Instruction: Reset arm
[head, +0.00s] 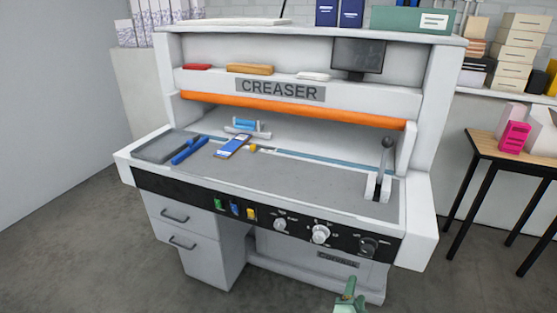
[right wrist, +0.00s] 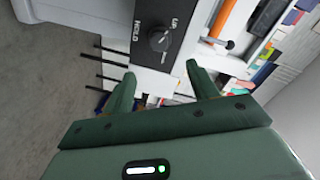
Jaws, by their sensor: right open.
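My right gripper (head: 350,293) shows at the bottom edge of the head view, in front of the creaser's (head: 413,252) lower front. In the right wrist view its two green fingers stand apart with nothing between them (right wrist: 162,84). A black knob (right wrist: 159,39) on the control panel, marked HOLD and UP, lies beyond the fingers and apart from them. The lever (head: 386,160) with a dark round knob stands upright at the right of the creaser bed. My left gripper is in neither view.
A blue phone-like item (head: 233,146), a dark blue tool (head: 189,150) and a blue roll (head: 245,124) lie on the bed's left. A wooden side table (head: 495,146) with a pink box (head: 513,137) stands at the right. The floor at the left is clear.

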